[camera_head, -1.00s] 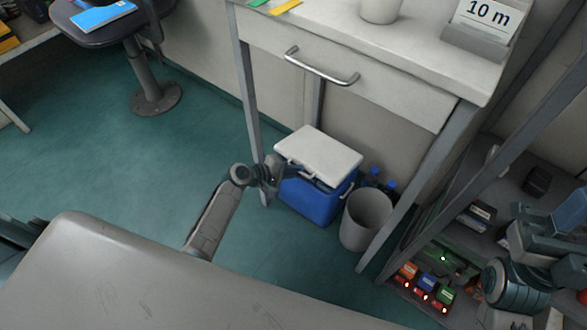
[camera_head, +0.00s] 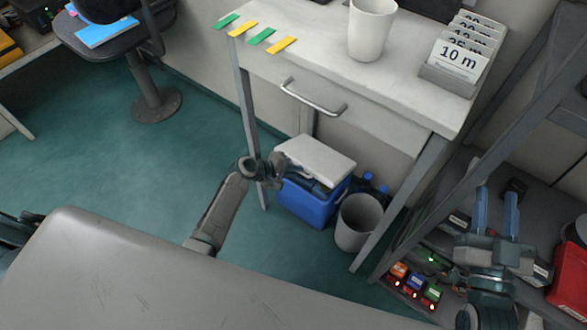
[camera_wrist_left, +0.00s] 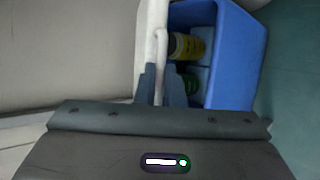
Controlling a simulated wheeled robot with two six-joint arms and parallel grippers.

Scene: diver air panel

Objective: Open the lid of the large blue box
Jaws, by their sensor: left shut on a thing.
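The large blue box (camera_head: 308,205) stands on the floor under the white table. Its white lid (camera_head: 316,158) is raised at the front, with a gap between lid and rim. My left gripper (camera_head: 297,173) is at the lid's front left edge. In the left wrist view my left gripper (camera_wrist_left: 161,74) is shut on the thin white lid handle (camera_wrist_left: 160,48). That view looks into the open blue box, where a yellow-labelled item (camera_wrist_left: 187,46) and a green item (camera_wrist_left: 190,84) show. My right gripper (camera_head: 496,196) is open and empty at the right, away from the box.
A grey bin (camera_head: 358,225) stands close to the box's right, with blue bottles (camera_head: 369,180) behind it. The table drawer handle (camera_head: 313,98) and table legs are above and around the box. Shelves stand at right.

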